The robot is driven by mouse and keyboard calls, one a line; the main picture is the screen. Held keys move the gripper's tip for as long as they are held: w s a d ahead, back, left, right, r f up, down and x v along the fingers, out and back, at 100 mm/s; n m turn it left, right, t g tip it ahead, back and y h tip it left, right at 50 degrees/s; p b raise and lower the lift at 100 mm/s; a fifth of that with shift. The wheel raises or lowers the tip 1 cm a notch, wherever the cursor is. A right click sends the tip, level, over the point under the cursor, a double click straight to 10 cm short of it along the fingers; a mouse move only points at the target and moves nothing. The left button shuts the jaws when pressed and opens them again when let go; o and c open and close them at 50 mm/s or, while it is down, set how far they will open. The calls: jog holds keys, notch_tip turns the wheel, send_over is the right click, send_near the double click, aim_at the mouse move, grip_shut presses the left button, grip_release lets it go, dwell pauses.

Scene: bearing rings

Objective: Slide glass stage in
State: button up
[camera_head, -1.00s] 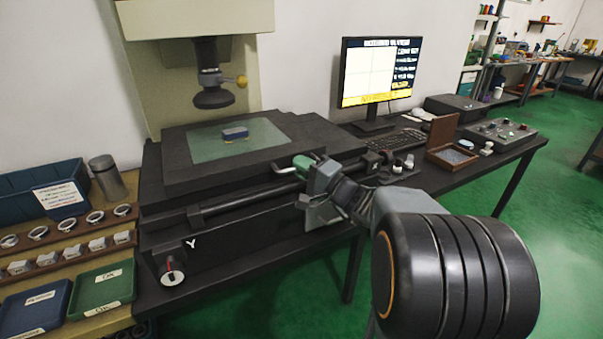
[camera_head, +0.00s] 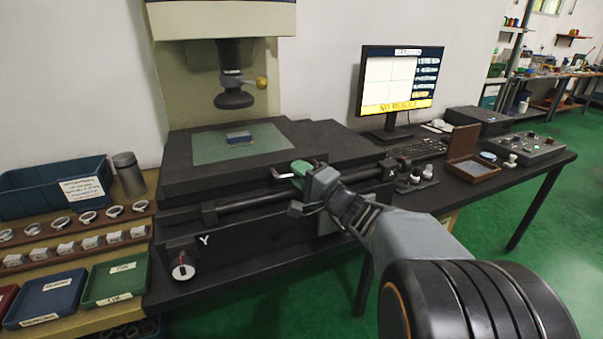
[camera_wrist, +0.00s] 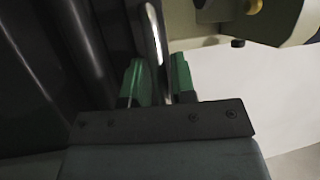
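The glass stage (camera_head: 212,152) is a green-tinted pane in a thick black plate (camera_head: 180,180) on the measuring machine. A pale metal bar handle (camera_head: 283,174) stands at the plate's front edge. My gripper (camera_head: 304,168) is at this handle. In the wrist view its green fingertips (camera_wrist: 160,80) sit either side of the metal handle bar (camera_wrist: 153,35), closed on it; the exact contact is dark.
A black rail (camera_head: 245,208) and a white-faced knob (camera_head: 183,272) are at the machine's front. Bins and ring racks (camera_head: 88,217) stand at left. A monitor (camera_head: 400,82), keyboard and open wooden box (camera_head: 472,168) stand at right. Green floor lies clear in front.

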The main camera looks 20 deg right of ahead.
jog(key=shift+d, duration=0.1)
jog(key=shift+s+d, duration=0.25)
jog(key=shift+s, duration=0.2)
jog(key=v, duration=1.3)
